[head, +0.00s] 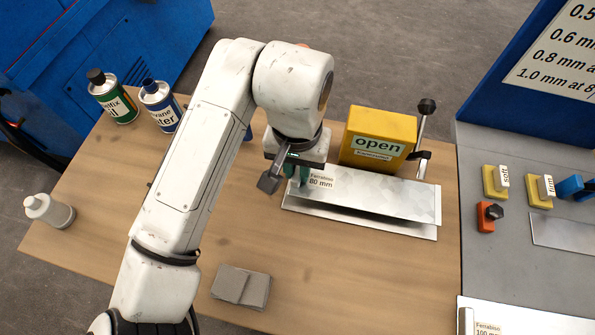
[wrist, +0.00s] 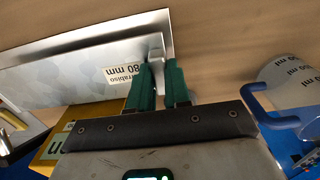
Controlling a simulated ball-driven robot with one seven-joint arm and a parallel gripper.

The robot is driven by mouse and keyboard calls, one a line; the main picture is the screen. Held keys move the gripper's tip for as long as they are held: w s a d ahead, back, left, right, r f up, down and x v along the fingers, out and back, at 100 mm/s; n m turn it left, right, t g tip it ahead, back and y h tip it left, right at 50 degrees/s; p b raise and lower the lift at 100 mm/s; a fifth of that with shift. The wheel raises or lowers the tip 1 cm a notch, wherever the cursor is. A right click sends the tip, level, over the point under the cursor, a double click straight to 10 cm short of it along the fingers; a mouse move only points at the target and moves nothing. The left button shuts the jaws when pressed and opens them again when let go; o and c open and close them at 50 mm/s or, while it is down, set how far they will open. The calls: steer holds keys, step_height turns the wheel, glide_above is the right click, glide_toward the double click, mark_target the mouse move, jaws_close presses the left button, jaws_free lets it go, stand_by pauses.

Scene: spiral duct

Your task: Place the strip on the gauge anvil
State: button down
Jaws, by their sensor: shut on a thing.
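A pale metal strip (head: 375,200) with a "Ferrabiso 80 mm" label is held at its left end by my gripper (head: 298,172). It appears above a second flat metal surface (head: 370,223) at its front edge. In the wrist view, the green fingers of my gripper (wrist: 161,75) are closed at the end of the labelled strip (wrist: 65,75). A yellow box (head: 376,138) marked "open", with a black-knobbed lever, stands right behind the strip. I cannot tell which part is the gauge anvil. The gap between strip and lower surface is unclear.
A pale labelled piece (wrist: 290,80) and a blue curved frame (wrist: 260,112) are at right in the wrist view. Two cans (head: 160,105) and a white bottle (head: 48,210) stand left. Grey pads (head: 241,287) lie in front. A grey bench (head: 510,260) adjoins the right side.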

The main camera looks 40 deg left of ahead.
steer(key=shift+f, duration=1.55)
steer(key=c, duration=1.1)
jaws_free()
steer(key=shift+f, duration=0.15)
step_height(320, 180, up, 12)
steer(key=shift+r, duration=0.15)
